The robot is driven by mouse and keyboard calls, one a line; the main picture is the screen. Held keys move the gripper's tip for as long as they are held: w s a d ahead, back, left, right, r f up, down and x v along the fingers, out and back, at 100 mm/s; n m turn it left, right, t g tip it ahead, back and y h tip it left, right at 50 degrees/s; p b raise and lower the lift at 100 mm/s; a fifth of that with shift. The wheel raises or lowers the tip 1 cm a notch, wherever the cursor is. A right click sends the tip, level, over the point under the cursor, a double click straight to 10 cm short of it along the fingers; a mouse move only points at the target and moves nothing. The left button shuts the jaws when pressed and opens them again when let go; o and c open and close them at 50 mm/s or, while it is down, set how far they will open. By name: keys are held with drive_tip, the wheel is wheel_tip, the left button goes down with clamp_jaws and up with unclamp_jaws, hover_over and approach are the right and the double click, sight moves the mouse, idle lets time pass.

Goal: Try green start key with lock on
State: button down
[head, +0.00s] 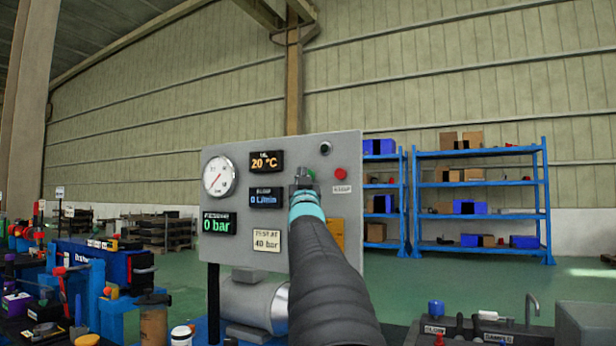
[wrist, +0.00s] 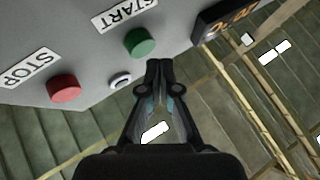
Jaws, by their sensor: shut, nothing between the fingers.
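The green START key (wrist: 140,42) is a round button on the grey panel (head: 262,149), beside its START label (wrist: 125,14) in the wrist view. In the head view my gripper mostly hides it, with a bit of green showing. My gripper (wrist: 159,66) is shut and empty, its fingertips close to the green key; I cannot tell whether they touch it. A small dark round fitting with a pale ring (wrist: 120,80), perhaps the lock, sits between the green key and the red STOP button (wrist: 65,88). It shows dark in the head view (head: 325,149); its setting is unreadable.
The panel carries a round gauge (head: 219,176) and displays reading 20 °C (head: 266,162) and 0 bar (head: 219,224). A grey motor (head: 250,302) lies below it. Benches with fittings (head: 85,270) stand left. Blue shelves (head: 480,190) stand behind, right.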

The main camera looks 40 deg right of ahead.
drive_tip(key=shift+d, duration=0.1)
idle(0.4)
drive_tip(key=shift+w+d, duration=0.15)
drive_tip(key=shift+d, duration=0.15)
drive_tip(key=shift+w+d, duration=0.25)
drive_tip(key=shift+d, duration=0.2)
idle(0.9)
idle(0.4)
drive_tip(key=shift+s+a+b, duration=0.4)
drive_tip(key=shift+a+b, duration=0.1)
drive_tip(key=shift+a, duration=0.35)
